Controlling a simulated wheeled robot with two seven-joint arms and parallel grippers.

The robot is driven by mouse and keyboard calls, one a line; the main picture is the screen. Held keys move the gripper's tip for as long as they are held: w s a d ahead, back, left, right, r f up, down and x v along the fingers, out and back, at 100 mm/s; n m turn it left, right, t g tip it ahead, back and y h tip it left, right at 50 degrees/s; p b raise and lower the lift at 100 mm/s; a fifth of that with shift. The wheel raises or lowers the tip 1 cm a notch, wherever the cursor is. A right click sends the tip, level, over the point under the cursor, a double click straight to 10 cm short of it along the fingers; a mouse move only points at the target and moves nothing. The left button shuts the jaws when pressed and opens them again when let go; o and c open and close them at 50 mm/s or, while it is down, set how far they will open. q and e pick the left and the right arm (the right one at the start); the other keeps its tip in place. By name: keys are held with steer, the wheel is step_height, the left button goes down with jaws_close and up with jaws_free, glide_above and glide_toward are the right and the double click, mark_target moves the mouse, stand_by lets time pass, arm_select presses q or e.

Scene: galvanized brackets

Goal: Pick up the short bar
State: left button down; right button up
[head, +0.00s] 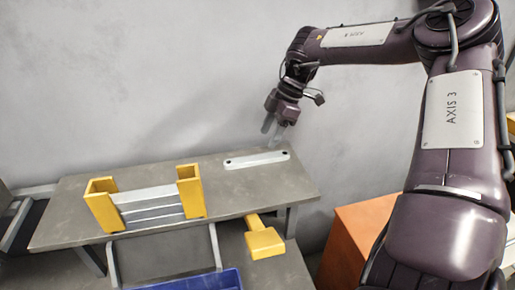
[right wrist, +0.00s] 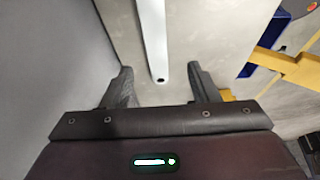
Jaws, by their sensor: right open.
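The short bar (head: 257,160) is a flat, pale metal strip with a dark hole near each end. It lies alone near the back edge of the grey table. My right gripper (head: 274,128) is open and empty, pointing down above and slightly behind the bar's right part in the head view. In the right wrist view the bar (right wrist: 153,35) runs away from me, its near end showing between the two spread fingers (right wrist: 159,75). Neither finger visibly touches it. My left gripper is not in view.
A yellow-ended rack (head: 103,206) holds several stacked metal bars (head: 150,205) on the table's left part. A yellow T-shaped piece (head: 265,243) juts out at the front. A blue bin (head: 205,281) and an orange box (head: 360,235) stand lower. The wall is close behind.

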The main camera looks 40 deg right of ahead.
mark_target(258, 157)
steer(key=x, duration=0.7)
steer(key=shift+w+d+f, duration=0.2)
steer(key=shift+w+f, duration=0.05)
steer(key=shift+f, duration=0.05)
steer(key=c, duration=1.1)
steer(key=shift+r, duration=0.1)
jaws_close()
steer(key=shift+r, duration=0.1)
